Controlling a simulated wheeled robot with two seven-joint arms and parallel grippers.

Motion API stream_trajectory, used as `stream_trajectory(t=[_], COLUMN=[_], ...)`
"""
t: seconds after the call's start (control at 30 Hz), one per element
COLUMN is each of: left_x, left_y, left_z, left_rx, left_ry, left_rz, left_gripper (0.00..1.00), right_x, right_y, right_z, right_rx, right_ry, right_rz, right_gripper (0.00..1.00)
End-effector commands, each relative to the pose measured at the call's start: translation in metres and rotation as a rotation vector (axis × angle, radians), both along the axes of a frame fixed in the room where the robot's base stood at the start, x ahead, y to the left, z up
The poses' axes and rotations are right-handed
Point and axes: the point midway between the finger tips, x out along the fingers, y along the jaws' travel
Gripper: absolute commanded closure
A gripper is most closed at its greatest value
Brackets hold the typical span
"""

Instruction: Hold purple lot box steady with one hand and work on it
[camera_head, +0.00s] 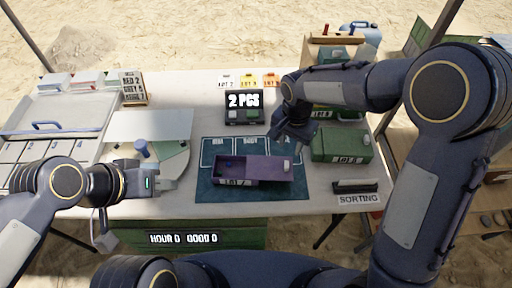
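The purple lot box (262,172) sits on the dark teal mat (255,193) in the middle of the table. Its left part is open at the top and bears a lot label at the front; its right part looks closed, with a small pale knob (286,165). My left gripper (168,184) is to the left of the box, near the mat's left edge and apart from the box. My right gripper (290,138) points down just behind the box's right part. Whether it touches the box, and how its fingers stand, is unclear.
A green lot box (340,145) stands to the right, with another behind it. A SORTING sign (358,198) and dark bar lie at front right.

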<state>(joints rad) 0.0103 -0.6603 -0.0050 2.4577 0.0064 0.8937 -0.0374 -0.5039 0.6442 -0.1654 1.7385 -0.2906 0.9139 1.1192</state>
Motion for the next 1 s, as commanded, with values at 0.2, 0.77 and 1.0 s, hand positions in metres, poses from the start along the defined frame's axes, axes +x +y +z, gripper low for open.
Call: stream_trajectory(t=[0.2, 0.77, 1.0], left_x=[0.046, 0.173, 0.196], left_y=[-0.004, -0.081, -0.121], left_z=[-0.007, -0.105, -0.162], left_rx=[0.140, 0.500, 0.594], left_ry=[0.037, 0.082, 0.087], left_rz=[-0.272, -1.152, -1.464], left_gripper=[0.38, 0.00, 0.00], right_x=[0.000, -0.001, -0.001], right_y=[0.000, 0.000, 0.000], right_z=[0.000, 0.000, 0.000], right_rx=[0.001, 0.002, 0.002], right_ry=[0.000, 0.001, 0.001], right_rz=[0.000, 0.001, 0.001], right_gripper=[0.64, 0.64, 0.64])
